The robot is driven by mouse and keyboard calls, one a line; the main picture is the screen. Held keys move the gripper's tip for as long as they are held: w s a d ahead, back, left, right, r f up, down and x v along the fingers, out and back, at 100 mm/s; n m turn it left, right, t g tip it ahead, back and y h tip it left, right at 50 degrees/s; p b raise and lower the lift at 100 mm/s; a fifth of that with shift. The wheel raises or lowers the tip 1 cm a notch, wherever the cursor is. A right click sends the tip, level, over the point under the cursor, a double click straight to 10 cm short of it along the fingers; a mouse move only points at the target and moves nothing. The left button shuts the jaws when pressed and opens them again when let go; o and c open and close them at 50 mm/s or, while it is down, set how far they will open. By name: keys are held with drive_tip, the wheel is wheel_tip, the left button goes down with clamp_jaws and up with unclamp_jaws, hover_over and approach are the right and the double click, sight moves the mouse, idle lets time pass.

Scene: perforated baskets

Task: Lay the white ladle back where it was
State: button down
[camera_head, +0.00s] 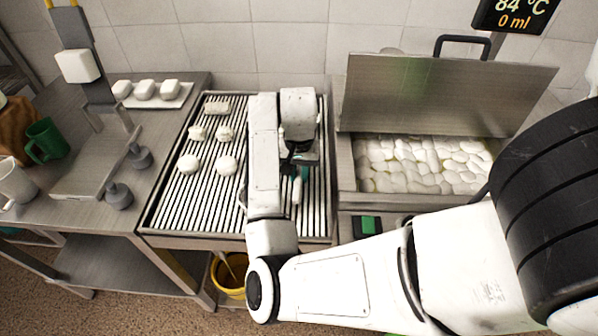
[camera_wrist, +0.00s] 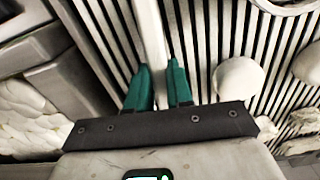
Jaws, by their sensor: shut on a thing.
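The white ladle shows only in part: its pale, straight handle (camera_wrist: 152,40) runs up between my fingers and out of the top of the wrist view. My gripper (camera_wrist: 160,88) has two green fingers closed on this handle, over the slatted metal rack. In the head view my gripper (camera_head: 300,170) is over the right part of the slatted rack (camera_head: 172,205), and a short pale piece of the handle shows just below it. The ladle's bowl cannot be made out. I cannot tell whether the ladle touches the slats.
Several white round lumps (camera_head: 226,165) sit on the rack's left half. An open-lidded metal vat (camera_head: 425,95) holding white pieces stands to the right. A press, a green mug (camera_head: 46,140) and white blocks (camera_head: 145,89) stand on the left counter. A yellow bucket (camera_head: 230,272) is below.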

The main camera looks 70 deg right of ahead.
drive_tip(key=shift+f, duration=0.55)
drive_tip(key=c, duration=0.9)
unclamp_jaws()
drive_tip(key=shift+c, duration=0.2)
drive_tip(key=shift+r, duration=0.1)
wheel_tip(320, 180, up, 11)
drive_tip(key=p, duration=0.2)
drive_tip(key=shift+f, duration=0.2)
